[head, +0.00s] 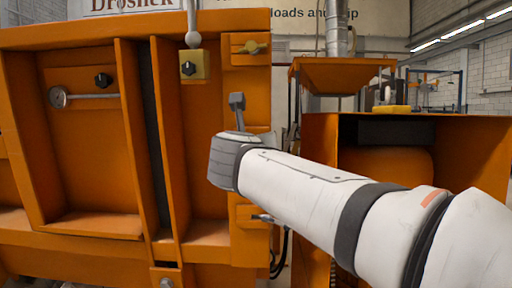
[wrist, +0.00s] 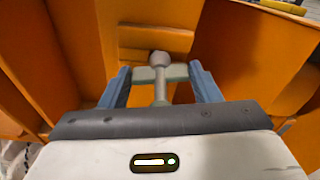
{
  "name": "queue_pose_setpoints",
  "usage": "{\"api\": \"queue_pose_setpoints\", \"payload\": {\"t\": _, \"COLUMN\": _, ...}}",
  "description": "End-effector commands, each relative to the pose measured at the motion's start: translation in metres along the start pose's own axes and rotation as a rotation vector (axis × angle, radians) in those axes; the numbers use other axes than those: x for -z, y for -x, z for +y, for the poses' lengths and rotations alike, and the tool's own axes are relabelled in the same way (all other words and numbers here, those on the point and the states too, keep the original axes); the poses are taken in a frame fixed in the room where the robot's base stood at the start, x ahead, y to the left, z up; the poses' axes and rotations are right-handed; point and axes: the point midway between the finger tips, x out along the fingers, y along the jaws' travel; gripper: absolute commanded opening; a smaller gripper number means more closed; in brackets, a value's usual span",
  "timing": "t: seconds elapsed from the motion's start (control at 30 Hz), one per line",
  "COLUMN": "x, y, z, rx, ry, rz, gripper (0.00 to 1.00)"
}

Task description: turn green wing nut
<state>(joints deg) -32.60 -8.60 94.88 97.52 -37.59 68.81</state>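The green wing nut (wrist: 142,74) shows pale grey-green in the wrist view, as a bar crossing between my two fingers. A grey round-headed rod (wrist: 160,92) stands in line with its middle. My gripper (wrist: 160,78) has its blue-grey fingers wide apart, one at each end of the bar. The bar's ends meet the fingers with no clear gap; I cannot tell whether they press on it. In the head view my gripper (head: 238,103) is in front of the orange panel's right part, with one finger showing. There the green wing nut is hidden behind my gripper and wrist.
An orange hopper (head: 340,70) stands behind at the right.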

Motion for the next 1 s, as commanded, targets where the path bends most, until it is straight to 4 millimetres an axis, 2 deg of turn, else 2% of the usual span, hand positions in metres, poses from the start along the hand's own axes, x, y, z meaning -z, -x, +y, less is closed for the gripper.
{"api": "queue_pose_setpoints", "payload": {"t": 0.03, "x": 0.000, "y": 0.000, "z": 0.000, "rx": 0.000, "ry": 0.000, "rz": 0.000, "gripper": 0.61}}
{"api": "queue_pose_setpoints", "payload": {"t": 0.23, "x": 0.000, "y": 0.000, "z": 0.000, "rx": 0.001, "ry": 0.001, "rz": 0.000, "gripper": 0.76}}
{"api": "queue_pose_setpoints", "payload": {"t": 0.5, "x": 0.000, "y": 0.003, "z": 0.000, "rx": 0.000, "ry": 0.001, "rz": 0.000, "gripper": 0.76}}
{"api": "queue_pose_setpoints", "payload": {"t": 0.57, "x": -0.001, "y": 0.009, "z": 0.000, "rx": -0.001, "ry": 0.000, "rz": -0.001, "gripper": 0.76}}
{"api": "queue_pose_setpoints", "payload": {"t": 0.9, "x": -0.002, "y": 0.064, "z": 0.001, "rx": -0.003, "ry": 0.000, "rz": -0.001, "gripper": 0.76}}
{"api": "queue_pose_setpoints", "payload": {"t": 1.0, "x": -0.001, "y": 0.073, "z": 0.001, "rx": -0.002, "ry": 0.000, "rz": -0.001, "gripper": 0.76}}
